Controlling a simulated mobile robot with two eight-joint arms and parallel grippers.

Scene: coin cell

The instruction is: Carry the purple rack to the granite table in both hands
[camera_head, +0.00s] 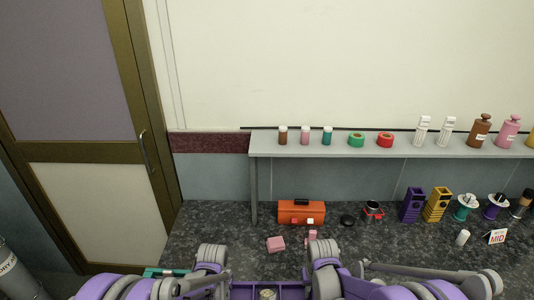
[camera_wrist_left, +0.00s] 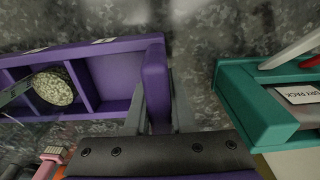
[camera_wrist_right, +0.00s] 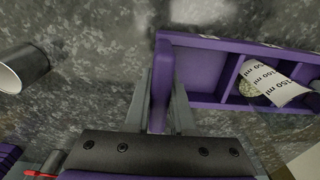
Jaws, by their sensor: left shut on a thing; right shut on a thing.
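The purple rack (camera_head: 292,291) is at the bottom edge of the head view, between my two arms and largely cut off. My left gripper (camera_wrist_left: 157,105) is shut on its end wall in the left wrist view. My right gripper (camera_wrist_right: 161,100) is shut on the opposite end wall in the right wrist view. The granite table (camera_head: 225,222) is dark and speckled. It shows below the rack; I cannot tell whether they touch.
A teal holder (camera_wrist_left: 250,105) lies close to the rack's left end. A grey cup (camera_wrist_right: 24,68) is off its right end.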

